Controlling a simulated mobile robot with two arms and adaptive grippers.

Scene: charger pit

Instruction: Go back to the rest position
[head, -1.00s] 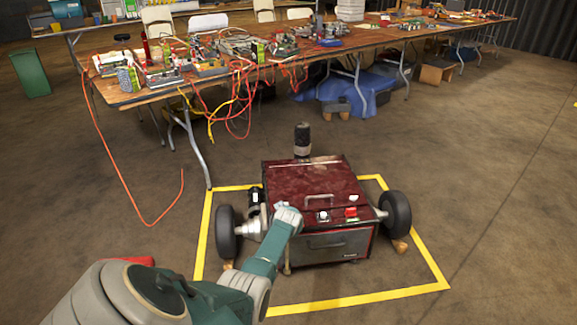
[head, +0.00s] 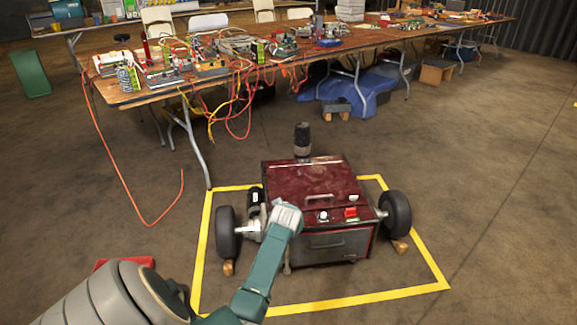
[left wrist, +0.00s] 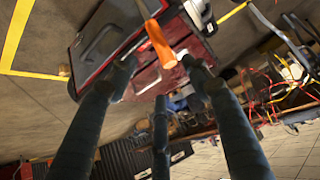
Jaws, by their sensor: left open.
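My left arm comes in from the lower left of the head view and ends beside the left front of a dark red wheeled machine (head: 305,185). The fingers are hidden in that view. In the left wrist view my left gripper (left wrist: 159,76) is open, its dark fingers spread. An orange piece (left wrist: 160,45) shows near the fingertips; I cannot tell whether they touch it. The machine (left wrist: 110,28) lies beyond, with its drawer handle visible. My right gripper is not in view.
Yellow tape (head: 203,255) marks a square on the floor around the machine. A long table (head: 130,97) full of electronics stands behind, with red cables (head: 120,170) hanging to the floor. A green bin (head: 30,73) stands at the far left. The floor at right is clear.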

